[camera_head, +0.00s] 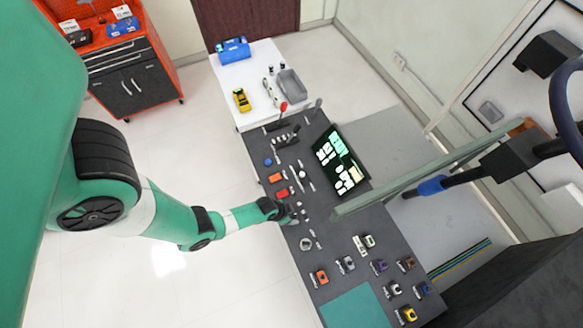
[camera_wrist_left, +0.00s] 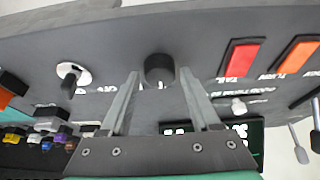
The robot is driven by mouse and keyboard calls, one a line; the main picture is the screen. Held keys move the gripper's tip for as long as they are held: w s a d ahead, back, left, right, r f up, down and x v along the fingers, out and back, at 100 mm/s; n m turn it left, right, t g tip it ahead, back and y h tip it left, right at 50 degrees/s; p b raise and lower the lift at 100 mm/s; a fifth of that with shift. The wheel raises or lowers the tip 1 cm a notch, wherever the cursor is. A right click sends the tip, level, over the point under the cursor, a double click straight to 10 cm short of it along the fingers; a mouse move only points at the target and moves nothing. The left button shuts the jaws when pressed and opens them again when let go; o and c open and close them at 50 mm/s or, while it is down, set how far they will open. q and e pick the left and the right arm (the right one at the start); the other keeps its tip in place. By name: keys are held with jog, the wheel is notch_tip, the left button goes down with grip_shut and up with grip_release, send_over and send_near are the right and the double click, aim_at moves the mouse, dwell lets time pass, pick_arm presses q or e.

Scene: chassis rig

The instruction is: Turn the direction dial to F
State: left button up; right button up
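A round black knob (camera_wrist_left: 160,68), which may be the direction dial, stands on the grey panel (camera_wrist_left: 205,22) in the left wrist view. Its position marks cannot be read, so where it points cannot be told. My left gripper (camera_wrist_left: 158,76) is open, with one finger on each side of the knob and a visible gap to each. In the head view my left gripper (camera_head: 287,213) is over the left edge of the dark control table (camera_head: 330,255), where it hides the knob. My right gripper is not in view.
A red button (camera_wrist_left: 240,60) and an orange button (camera_wrist_left: 297,57) lie right of the knob. A switch on a white disc (camera_wrist_left: 72,74) lies to its left. A lit screen (camera_head: 340,160) and several small coloured switches (camera_head: 380,266) are on the table.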

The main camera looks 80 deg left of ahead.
pick_arm(q)
grip_shut()
jog(key=shift+m, duration=0.3)
jog(key=m+b, duration=0.1)
jog(key=m+h+b, duration=0.1)
jog(key=m, duration=0.1)
jog(key=shift+a+f+h, duration=0.1)
jog(key=shift+a+h, duration=0.1)
jog(key=shift+h, duration=0.1)
jog(key=shift+m+h+b, duration=0.3)
jog(key=shift+m+h, duration=0.1)
jog(key=shift+m, duration=0.7)
jog(key=shift+m+h, duration=0.3)
jog(key=shift+m, duration=0.4)
jog(key=shift+m+g+p, duration=0.3)
jog(key=shift+m+p, duration=0.05)
jog(key=shift+m, duration=0.45)
